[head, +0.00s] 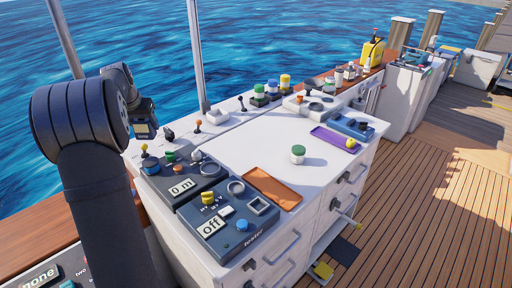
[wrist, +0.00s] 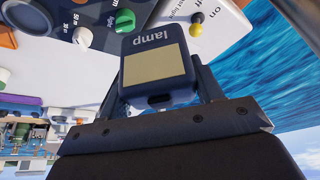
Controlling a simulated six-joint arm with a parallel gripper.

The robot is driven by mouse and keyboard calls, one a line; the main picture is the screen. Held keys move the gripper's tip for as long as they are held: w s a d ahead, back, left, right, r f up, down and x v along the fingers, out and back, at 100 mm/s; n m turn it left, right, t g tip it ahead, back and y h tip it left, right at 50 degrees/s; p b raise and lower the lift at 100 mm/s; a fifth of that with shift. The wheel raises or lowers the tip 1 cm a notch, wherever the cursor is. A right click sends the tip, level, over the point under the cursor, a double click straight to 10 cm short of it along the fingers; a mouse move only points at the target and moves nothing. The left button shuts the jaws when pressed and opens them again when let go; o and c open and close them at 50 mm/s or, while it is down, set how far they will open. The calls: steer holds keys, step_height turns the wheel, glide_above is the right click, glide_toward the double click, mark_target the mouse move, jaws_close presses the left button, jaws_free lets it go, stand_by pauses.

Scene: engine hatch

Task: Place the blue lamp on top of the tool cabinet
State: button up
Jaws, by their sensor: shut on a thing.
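My gripper (wrist: 160,88) is shut on a dark blue lamp (wrist: 153,62), a boxy block with a pale yellowish panel and the word "lamp" on it. In the head view the lamp (head: 145,130) hangs under the gripper at the left, above the far left end of a white cabinet. This cabinet (head: 265,148), with drawers in its front, seems to be the tool cabinet. Its top has a bare white area in the middle. I cannot tell the exact gap between the lamp and the surface below.
On the cabinet top stand a tester box (head: 225,220), a "0 m" panel (head: 182,187), an orange tray (head: 272,187), a green-lidded jar (head: 298,154), a purple tray (head: 333,138) and a blue device (head: 352,125). Levers and knobs line the back. A post (head: 196,55) rises behind.

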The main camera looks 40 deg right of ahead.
steer(key=s+d+m+g+h, duration=0.1)
steer(key=s+d+m, duration=0.1)
steer(key=s+d, duration=1)
steer(key=s+d+m, duration=0.3)
steer(key=s+d, duration=0.5)
steer(key=d, duration=0.7)
steer(key=w+a+f, duration=0.1)
steer(key=w+f, duration=0.2)
steer(key=f, duration=0.1)
steer(key=w+a+f, duration=0.1)
steer(key=w+f, duration=0.3)
steer(key=w+a+f, duration=0.1)
steer(key=w+f, duration=0.2)
steer(key=w, duration=0.1)
steer(key=shift+w+a+f, duration=0.15)
steer(key=shift+a+f, duration=0.05)
steer(key=shift+f, duration=0.2)
steer(key=shift+w+f, duration=0.1)
steer(key=shift+f, duration=1.95)
steer(key=shift+f, duration=0.15)
steer(key=o, duration=1.1)
steer(key=shift+g, duration=0.3)
